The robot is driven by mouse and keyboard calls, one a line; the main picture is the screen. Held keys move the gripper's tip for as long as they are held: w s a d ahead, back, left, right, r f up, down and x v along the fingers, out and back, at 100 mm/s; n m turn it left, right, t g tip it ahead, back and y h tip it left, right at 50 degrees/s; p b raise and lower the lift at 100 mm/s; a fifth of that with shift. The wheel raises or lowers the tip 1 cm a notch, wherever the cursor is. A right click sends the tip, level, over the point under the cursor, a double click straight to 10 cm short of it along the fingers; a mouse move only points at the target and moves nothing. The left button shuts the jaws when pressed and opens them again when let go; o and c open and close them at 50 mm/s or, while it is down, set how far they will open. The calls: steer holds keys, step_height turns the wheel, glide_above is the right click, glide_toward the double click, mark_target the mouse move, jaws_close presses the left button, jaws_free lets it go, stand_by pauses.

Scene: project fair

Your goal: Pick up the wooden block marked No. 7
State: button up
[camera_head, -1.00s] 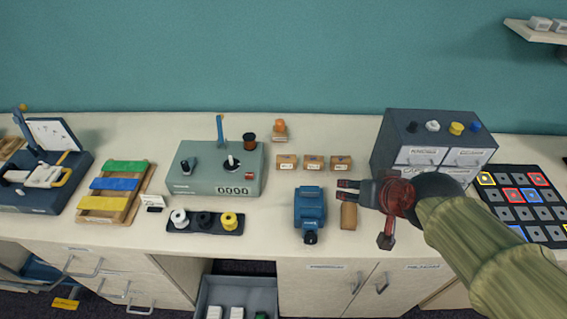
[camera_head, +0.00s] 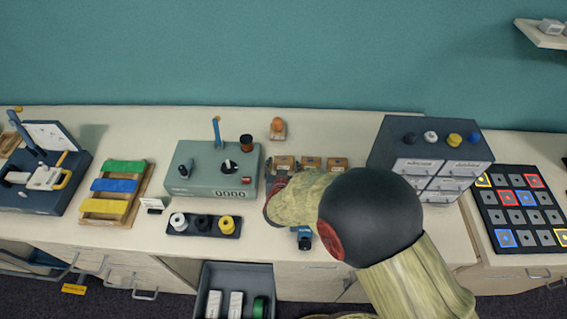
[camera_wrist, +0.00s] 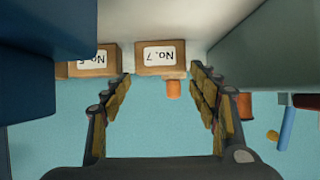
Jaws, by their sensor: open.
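The wooden block marked No. 7 (camera_wrist: 160,66) shows upside down in the wrist view, its label facing my gripper (camera_wrist: 162,76). The two fingers are open, one on each side of the block's picture, with nothing held. I cannot tell whether the tips touch it. In the head view this block (camera_head: 284,161) is the leftmost of three in a row. There my forearm and wrist hide most of the gripper, which is in front of the block. A second wooden block (camera_wrist: 97,66) stands beside it, its number partly hidden.
A grey-green counter box (camera_head: 215,165) stands close left of the blocks in the head view. A blue device (camera_head: 304,238) is mostly hidden under my arm. A drawer cabinet (camera_head: 430,150) stands to the right. An orange-topped piece (camera_head: 277,126) stands behind the blocks.

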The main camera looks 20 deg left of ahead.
mark_target(283, 161)
steer(key=b+x, duration=0.1)
steer(key=x, duration=0.4)
steer(key=shift+a, duration=0.1)
steer(key=c, duration=0.8)
steer(key=shift+r, duration=0.1)
steer(key=shift+c, duration=0.2)
